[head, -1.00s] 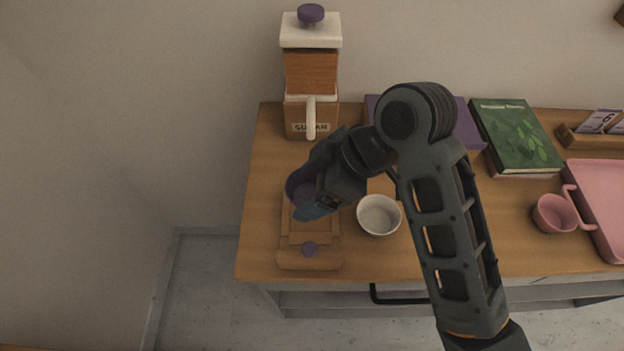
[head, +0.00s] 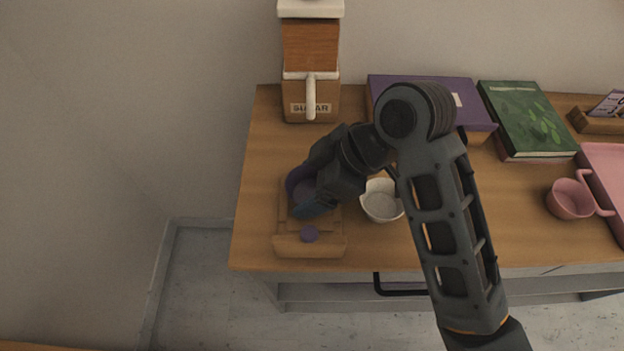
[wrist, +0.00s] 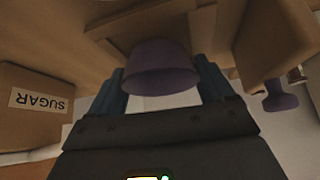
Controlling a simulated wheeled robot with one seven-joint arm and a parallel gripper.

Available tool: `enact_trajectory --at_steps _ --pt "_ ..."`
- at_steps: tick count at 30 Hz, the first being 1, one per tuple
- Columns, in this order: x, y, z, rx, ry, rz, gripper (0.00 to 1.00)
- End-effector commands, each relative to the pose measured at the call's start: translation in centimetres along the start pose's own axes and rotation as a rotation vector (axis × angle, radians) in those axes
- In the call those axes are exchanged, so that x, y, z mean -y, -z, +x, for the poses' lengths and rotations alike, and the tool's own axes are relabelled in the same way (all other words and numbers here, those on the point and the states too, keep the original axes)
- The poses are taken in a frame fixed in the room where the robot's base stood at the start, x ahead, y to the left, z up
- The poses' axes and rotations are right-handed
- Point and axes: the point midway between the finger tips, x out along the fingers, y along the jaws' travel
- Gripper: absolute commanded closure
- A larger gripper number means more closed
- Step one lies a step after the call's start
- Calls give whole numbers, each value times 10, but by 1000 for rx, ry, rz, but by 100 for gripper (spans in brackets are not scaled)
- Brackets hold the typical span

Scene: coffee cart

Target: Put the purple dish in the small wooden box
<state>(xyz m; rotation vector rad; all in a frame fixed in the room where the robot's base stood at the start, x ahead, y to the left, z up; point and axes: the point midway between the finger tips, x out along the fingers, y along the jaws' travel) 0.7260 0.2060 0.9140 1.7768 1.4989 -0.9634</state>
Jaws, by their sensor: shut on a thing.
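The purple dish (head: 297,180) is held in my gripper (head: 306,196), whose blue fingers are shut on it. In the wrist view the dish (wrist: 160,68) sits between the two fingertips (wrist: 162,85). I cannot tell whether the dish touches the box floor.
A white bowl (head: 381,207) stands close right of the box. A purple book (head: 415,90), a green book (head: 525,118), a pink cup (head: 570,198) and a pink tray (head: 608,160) are farther right.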

Motion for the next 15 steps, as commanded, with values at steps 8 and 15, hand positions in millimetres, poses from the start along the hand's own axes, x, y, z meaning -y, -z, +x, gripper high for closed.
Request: enact_trajectory --at_steps 8,15 --pt "0 -3 5 0 0 0 54" --pt "0 -5 8 0 0 0 54"
